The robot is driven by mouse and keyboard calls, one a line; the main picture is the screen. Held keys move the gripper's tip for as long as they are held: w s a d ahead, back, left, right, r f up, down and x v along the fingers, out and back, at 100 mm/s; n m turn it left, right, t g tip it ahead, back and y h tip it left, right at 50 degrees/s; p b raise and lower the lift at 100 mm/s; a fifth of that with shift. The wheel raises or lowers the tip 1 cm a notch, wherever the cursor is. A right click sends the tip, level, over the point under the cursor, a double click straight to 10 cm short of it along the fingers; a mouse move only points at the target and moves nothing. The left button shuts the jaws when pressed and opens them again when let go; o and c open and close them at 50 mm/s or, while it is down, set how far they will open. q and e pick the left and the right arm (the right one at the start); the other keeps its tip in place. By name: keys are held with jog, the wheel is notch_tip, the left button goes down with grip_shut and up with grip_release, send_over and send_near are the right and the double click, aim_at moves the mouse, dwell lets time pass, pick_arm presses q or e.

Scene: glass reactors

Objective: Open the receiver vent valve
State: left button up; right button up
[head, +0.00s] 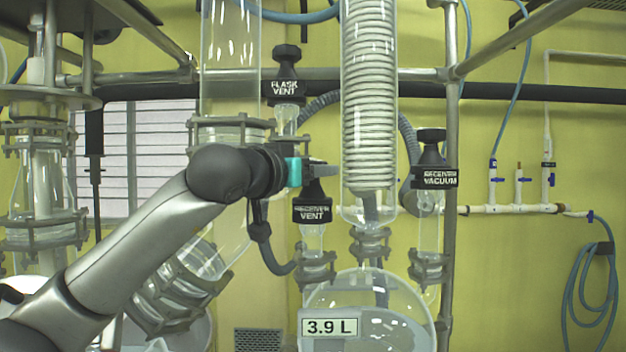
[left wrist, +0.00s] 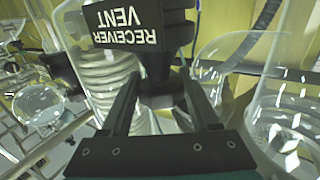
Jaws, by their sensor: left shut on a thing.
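The receiver vent valve (head: 313,211) is a black knob with a white "RECEIVER VENT" label, on a clear glass neck above the round receiver flask (head: 385,305). My left gripper (head: 318,174) reaches in from the left at the top of this knob. In the left wrist view the label (left wrist: 125,24) appears upside down, and the left gripper (left wrist: 160,88) has its two dark fingers on either side of the knob's narrow top, shut on it. The arm hides part of the glassware behind it. My right gripper is not in view.
The flask vent valve (head: 285,88) stands just above the left gripper. The receiver vacuum valve (head: 433,178) is to the right. A coiled glass condenser (head: 369,110) hangs close to the right of the gripper. Metal frame posts (head: 450,230) stand around the glassware.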

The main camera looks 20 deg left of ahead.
pick_arm(q)
jog(key=n+y+b, duration=0.2)
jog(key=y, duration=0.2)
jog(key=n+y+b, duration=0.2)
jog(key=n+y, duration=0.1)
jog(key=y, duration=0.1)
jog(key=n+g+y, duration=0.1)
jog(key=n+y, duration=0.1)
jog(key=y, duration=0.1)
jog(key=shift+r+b, duration=0.1)
jog(key=shift+b, duration=0.2)
jog(key=shift+n+g+y, duration=0.4)
jog(key=shift+n+y, duration=0.2)
jog(key=shift+y, duration=0.1)
jog(key=shift+n+g+y+p, duration=0.5)
jog(key=shift+n+y, duration=0.2)
jog(key=shift+y, duration=0.3)
jog(key=shift+a+n+g+y+p, duration=0.1)
jog(key=shift+n+g+y+p, duration=0.95)
jog(key=shift+y, duration=0.25)
jog(key=shift+g, duration=0.25)
jog(key=o, duration=1.4)
jog(key=shift+s, duration=0.1)
